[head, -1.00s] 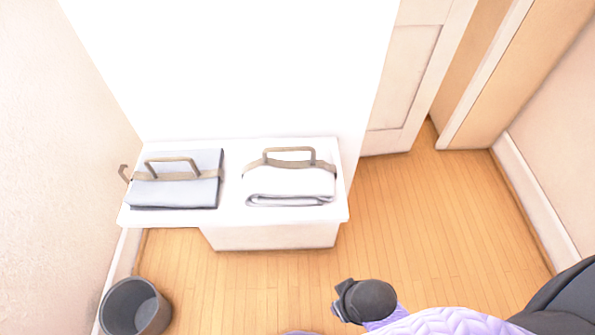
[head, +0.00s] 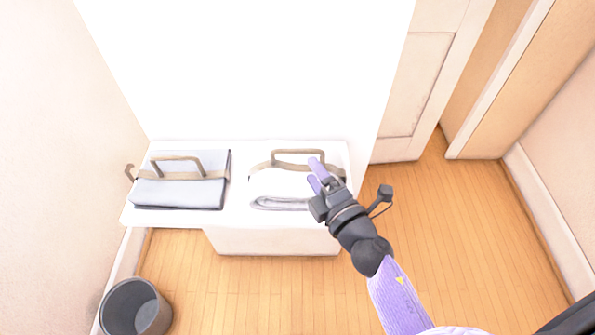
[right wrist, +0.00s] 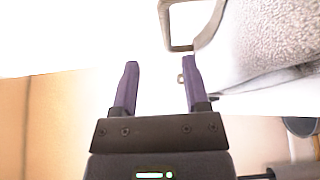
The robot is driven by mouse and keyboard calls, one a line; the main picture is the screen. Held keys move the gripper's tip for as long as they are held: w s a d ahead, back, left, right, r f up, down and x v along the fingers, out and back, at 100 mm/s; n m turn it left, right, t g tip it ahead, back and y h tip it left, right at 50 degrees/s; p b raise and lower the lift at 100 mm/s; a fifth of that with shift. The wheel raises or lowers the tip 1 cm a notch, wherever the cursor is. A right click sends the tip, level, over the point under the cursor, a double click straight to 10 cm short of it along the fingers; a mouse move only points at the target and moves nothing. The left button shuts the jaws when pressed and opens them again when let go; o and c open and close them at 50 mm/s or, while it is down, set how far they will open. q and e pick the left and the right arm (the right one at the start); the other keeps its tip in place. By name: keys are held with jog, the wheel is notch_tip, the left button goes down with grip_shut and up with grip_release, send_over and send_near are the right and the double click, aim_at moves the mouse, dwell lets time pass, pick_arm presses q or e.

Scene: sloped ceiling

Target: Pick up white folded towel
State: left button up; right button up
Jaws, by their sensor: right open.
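The white folded towel (head: 280,187) lies on the right part of the white shelf, with a beige strap and a raised handle (head: 297,152) on it. My right gripper (head: 316,174) is open, its purple fingers over or beside the towel's right end in the head view, hiding part of it. In the right wrist view the open fingers (right wrist: 159,80) have nothing between them. A pale textured towel (right wrist: 275,45) and a handle (right wrist: 166,30) show beyond the right finger. I cannot tell whether a finger touches the towel. My left gripper is not in view.
A grey-blue folded towel (head: 180,190) with a similar strap and handle lies on the shelf (head: 237,217) at the left. A grey bin (head: 135,308) stands on the floor at lower left. A white wall rises behind the shelf. Wooden floor (head: 450,230) at right is clear.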

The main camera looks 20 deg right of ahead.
aim_at(294, 159)
jog(key=x, duration=0.3)
jog(key=b+x, duration=0.1)
jog(key=x, duration=0.2)
jog(key=f+x, duration=0.1)
jog(key=x, duration=0.2)
jog(key=shift+w+d+b, duration=0.1)
jog(key=shift+b, duration=0.25)
jog(key=shift+w+r, duration=0.1)
jog(key=shift+c, duration=0.3)
jog(key=c, duration=0.7)
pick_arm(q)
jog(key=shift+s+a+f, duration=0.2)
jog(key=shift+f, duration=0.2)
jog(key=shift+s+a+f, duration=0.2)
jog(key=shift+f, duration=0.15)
pick_arm(e)
grip_shut()
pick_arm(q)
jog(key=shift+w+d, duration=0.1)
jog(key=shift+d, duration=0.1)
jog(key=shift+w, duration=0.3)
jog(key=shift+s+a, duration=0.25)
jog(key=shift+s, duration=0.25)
